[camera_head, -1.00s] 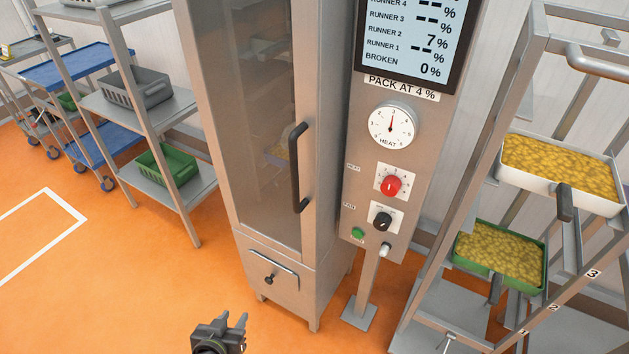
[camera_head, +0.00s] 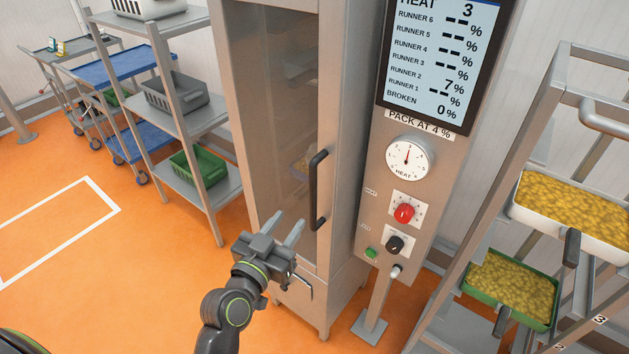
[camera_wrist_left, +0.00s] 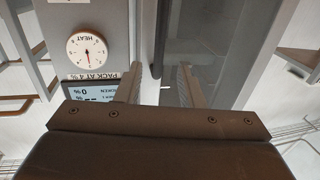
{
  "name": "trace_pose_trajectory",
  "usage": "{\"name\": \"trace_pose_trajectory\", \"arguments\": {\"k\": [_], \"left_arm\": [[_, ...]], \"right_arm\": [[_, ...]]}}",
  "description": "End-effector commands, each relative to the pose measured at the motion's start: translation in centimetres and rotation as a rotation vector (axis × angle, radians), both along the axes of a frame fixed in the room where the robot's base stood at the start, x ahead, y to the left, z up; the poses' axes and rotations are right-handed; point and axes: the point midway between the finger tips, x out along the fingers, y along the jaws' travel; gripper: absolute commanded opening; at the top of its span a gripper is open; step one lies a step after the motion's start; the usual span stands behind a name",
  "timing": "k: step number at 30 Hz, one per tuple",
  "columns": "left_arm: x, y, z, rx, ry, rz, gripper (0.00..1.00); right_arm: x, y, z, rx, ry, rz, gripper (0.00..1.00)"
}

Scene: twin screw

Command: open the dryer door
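The dryer (camera_head: 338,100) is a tall steel cabinet with a tinted glass door (camera_head: 270,110), which appears shut. Its black vertical bar handle (camera_head: 317,190) is on the door's right side. My left gripper (camera_head: 286,230) is open and empty, in front of the door's lower part and left of the handle's lower end. In the left wrist view, which is upside down, the handle (camera_wrist_left: 158,45) shows between the two spread fingers (camera_wrist_left: 158,85), beyond their tips; I see no contact. My right gripper is in neither view.
Right of the door stands a control panel (camera_head: 385,228) with a dial, knobs and a screen. A rack (camera_head: 480,190) with trays of yellow pieces is further right. A shelf (camera_head: 205,120) with crates stands left. Orange floor (camera_head: 130,260) is clear at front left.

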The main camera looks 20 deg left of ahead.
Motion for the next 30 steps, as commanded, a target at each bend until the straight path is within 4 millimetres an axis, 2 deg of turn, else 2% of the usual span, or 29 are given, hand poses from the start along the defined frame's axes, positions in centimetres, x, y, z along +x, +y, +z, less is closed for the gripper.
{"name": "trace_pose_trajectory", "arguments": {"k": [1, 3, 18, 24, 30], "left_arm": [[1.0, -0.2, 0.5, 0.001, 0.0, -0.002, 0.35], [2.2, -0.4, 0.4, 0.001, 0.0, -0.002, 0.35], [10.1, -1.6, 0.3, 0.002, 0.001, -0.001, 0.35], [11.9, -1.8, 0.1, 0.001, 0.001, -0.001, 0.35], [12.4, -1.9, 0.0, 0.001, 0.0, 0.0, 0.35]], "right_arm": [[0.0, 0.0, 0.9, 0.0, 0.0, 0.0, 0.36], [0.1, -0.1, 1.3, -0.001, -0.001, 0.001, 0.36], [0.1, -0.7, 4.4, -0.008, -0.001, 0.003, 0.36], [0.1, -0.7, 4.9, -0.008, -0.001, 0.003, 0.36], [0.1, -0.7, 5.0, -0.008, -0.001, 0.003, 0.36]]}}
